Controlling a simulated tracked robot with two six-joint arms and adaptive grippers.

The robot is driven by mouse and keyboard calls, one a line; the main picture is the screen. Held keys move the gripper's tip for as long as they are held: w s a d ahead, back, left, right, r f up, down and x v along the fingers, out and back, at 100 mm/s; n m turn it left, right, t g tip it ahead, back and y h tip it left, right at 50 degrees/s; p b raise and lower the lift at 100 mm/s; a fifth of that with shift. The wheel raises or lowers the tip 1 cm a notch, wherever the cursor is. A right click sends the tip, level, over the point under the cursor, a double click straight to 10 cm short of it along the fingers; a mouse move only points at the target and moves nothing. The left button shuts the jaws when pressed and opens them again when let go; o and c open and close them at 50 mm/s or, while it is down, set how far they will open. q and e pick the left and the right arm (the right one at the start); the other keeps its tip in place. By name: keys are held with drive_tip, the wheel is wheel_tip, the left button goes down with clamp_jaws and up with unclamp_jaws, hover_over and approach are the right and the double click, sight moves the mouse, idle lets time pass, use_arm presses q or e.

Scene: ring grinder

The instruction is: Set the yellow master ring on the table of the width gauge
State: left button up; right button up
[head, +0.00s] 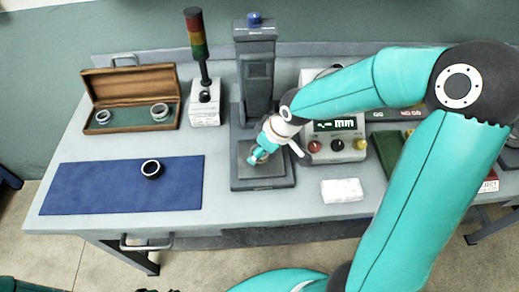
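The width gauge (257,70) is a dark grey column with a blue knob on top. Its flat table (278,171) is at its foot. My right gripper (259,156) is low over this table, with its teal fingers pointing down and left. Its fingertips are too small to tell whether they hold anything. I cannot make out a yellow ring. Two grey rings, one at the left (103,117) and one at the right (160,111), sit in the open wooden case (131,84). My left gripper is not visible.
A dark ring (152,169) lies on the blue mat (95,190). A signal tower (197,40) stands left of the gauge. A display box (337,140) with knobs is at the right, with a white block (342,190) in front. My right arm covers the right side of the bench.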

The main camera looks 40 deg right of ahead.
drive_tip(key=shift+o, duration=1.1)
drive_tip(key=shift+r, duration=0.1)
drive_tip(key=shift+r, duration=0.15)
drive_tip(key=v, duration=1.1)
drive_tip(key=shift+r, duration=0.4)
drive_tip(key=shift+s+d, duration=0.1)
drive_tip(key=shift+s, duration=0.05)
